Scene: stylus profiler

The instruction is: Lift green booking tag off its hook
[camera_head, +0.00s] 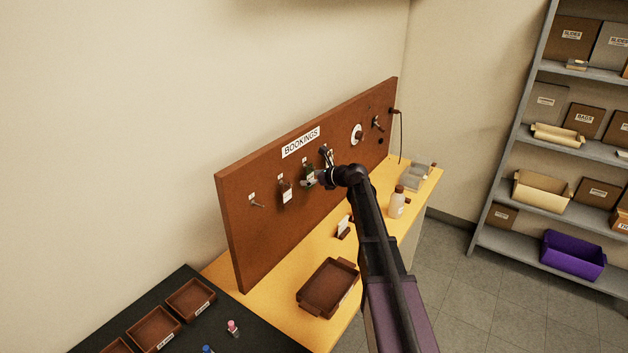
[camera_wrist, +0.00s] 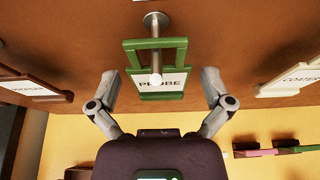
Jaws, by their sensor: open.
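The green booking tag (camera_wrist: 130,64) hangs on a metal hook (camera_wrist: 157,22) on the brown board, its frame around the peg and its white label reading "PROBE" below. In the head view the green tag (camera_head: 309,178) is partly hidden by my gripper (camera_head: 324,174). In the wrist view my gripper (camera_wrist: 159,82) is open, with one finger on each side of the tag's lower part. Nothing is held.
A brown tag (camera_wrist: 30,86) hangs to the left and a pale-framed tag (camera_wrist: 292,82) to the right in the wrist view. An empty hook (camera_head: 257,204) is at the board's left. A brown tray (camera_head: 317,304) and a bottle (camera_head: 397,203) stand on the yellow bench.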

